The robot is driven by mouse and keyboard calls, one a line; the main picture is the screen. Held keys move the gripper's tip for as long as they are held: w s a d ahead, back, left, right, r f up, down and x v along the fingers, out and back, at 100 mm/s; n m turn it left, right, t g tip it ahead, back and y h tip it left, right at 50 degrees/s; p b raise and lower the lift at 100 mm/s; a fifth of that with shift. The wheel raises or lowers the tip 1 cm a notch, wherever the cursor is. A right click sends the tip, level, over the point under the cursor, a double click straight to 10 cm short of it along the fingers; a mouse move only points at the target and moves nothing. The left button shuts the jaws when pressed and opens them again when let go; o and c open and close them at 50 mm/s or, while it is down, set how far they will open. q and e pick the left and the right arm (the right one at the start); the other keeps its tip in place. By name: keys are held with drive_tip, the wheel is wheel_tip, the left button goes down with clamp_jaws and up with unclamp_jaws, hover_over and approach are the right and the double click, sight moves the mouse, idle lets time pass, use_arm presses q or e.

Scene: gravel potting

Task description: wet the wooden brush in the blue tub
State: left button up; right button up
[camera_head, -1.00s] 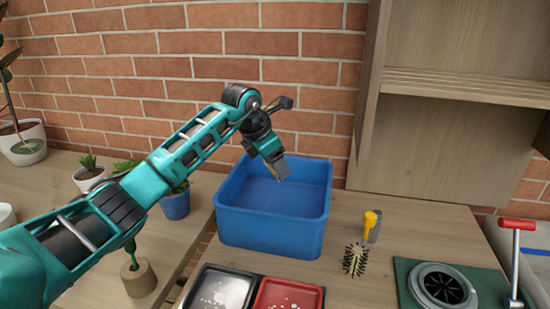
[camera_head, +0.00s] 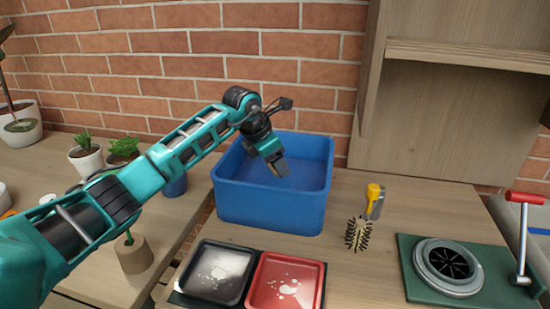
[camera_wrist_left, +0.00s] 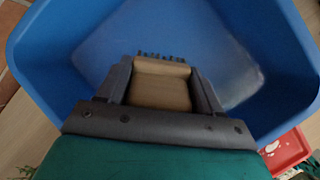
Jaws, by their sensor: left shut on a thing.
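The blue tub (camera_head: 270,207) stands on the wooden table against the brick wall. My left gripper (camera_head: 279,168) reaches over the tub from the left and points down into its opening. In the left wrist view the gripper (camera_wrist_left: 160,85) is shut on the wooden brush (camera_wrist_left: 160,88), a pale block with dark bristles at its far end. The tub (camera_wrist_left: 85,30) surrounds it in that view, with a paler area on its floor. I cannot tell whether the bristles touch the tub's floor or any water. The right gripper is not in view.
A black tray (camera_head: 205,284) and a red tray (camera_head: 309,298) lie in front of the tub. Potted plants (camera_head: 85,158) stand at left.

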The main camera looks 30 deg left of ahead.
use_arm(q)
drive_tip(key=shift+r, duration=0.15)
wheel_tip(320, 180, up, 5)
drive_tip(key=p, duration=0.3)
drive_tip(key=shift+p, duration=0.4)
drive_tip(key=shift+r+p, duration=1.75)
drive_tip(key=shift+r, duration=0.45)
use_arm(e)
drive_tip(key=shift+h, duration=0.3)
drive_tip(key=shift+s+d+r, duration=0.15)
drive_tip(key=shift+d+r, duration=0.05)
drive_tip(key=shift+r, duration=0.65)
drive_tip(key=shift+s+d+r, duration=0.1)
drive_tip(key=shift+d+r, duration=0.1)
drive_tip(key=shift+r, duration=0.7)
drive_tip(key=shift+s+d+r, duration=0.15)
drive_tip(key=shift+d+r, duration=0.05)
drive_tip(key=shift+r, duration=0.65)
use_arm(q)
wheel_tip(320, 180, up, 4)
drive_tip(key=shift+p, duration=0.95)
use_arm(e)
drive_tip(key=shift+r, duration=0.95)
